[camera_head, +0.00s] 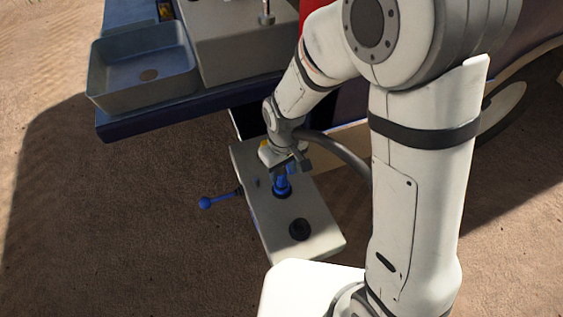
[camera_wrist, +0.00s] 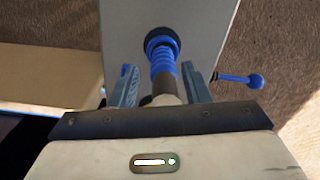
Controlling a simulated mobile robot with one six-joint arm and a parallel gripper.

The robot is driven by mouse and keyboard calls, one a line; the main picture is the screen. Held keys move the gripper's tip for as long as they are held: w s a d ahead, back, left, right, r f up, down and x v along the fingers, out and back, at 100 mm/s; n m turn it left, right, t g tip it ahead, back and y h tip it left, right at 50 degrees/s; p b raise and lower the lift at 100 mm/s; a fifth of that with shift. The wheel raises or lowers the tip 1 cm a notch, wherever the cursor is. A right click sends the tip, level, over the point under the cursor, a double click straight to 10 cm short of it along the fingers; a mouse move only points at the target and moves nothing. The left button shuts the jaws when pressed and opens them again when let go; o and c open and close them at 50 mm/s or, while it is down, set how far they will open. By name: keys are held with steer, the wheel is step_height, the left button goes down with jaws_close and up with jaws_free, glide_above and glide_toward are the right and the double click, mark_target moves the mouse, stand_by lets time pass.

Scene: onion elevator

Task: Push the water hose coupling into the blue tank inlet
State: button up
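The tank (camera_head: 265,220) is a pale box low beside the vehicle; its top also shows in the wrist view (camera_wrist: 200,25). The blue coupling (camera_wrist: 163,68) is ribbed, with a dark hose end near my gripper. It stands at the blue inlet (camera_head: 282,192), whose dark-edged ring (camera_wrist: 161,42) shows around the coupling's far end. I cannot tell how deep the coupling sits. My gripper (camera_wrist: 155,88) has a finger on each side of the coupling, with visible gaps to both fingers, so it looks open around it. In the head view my gripper (camera_head: 283,162) is just above the inlet.
A blue-knobbed lever (camera_head: 207,202) sticks out from the tank's side. A black cap (camera_head: 300,229) is on the tank top. A grey hose (camera_head: 345,152) curves right from my gripper. A grey sink (camera_head: 140,65) rests on a blue counter behind. Sandy ground at left is clear.

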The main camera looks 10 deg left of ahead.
steer(key=shift+o, duration=0.5)
step_height(320, 180, down, 3)
steer(key=shift+r, duration=0.2)
step_height(320, 180, up, 10)
steer(key=p, duration=0.7)
steer(key=shift+p, duration=0.4)
steer(key=shift+r+p, duration=0.3)
steer(key=shift+d+r, duration=0.15)
steer(key=shift+r, duration=0.05)
steer(key=s+d+r+m+t, duration=0.1)
steer(key=s+d+r+m, duration=0.1)
steer(key=d+r, duration=0.3)
steer(key=s+d+r+m, duration=0.3)
steer(key=d+r, duration=0.3)
steer(key=d, duration=0.3)
steer(key=s+d+r+m+t+p, duration=0.1)
steer(key=s+d+r+m, duration=0.1)
steer(key=d+r, duration=0.3)
steer(key=d+m, duration=0.1)
steer(key=d, duration=0.1)
steer(key=shift+s+d+r+m+t, duration=0.3)
steer(key=shift+s+d+r+m, duration=0.05)
steer(key=shift+m, duration=0.05)
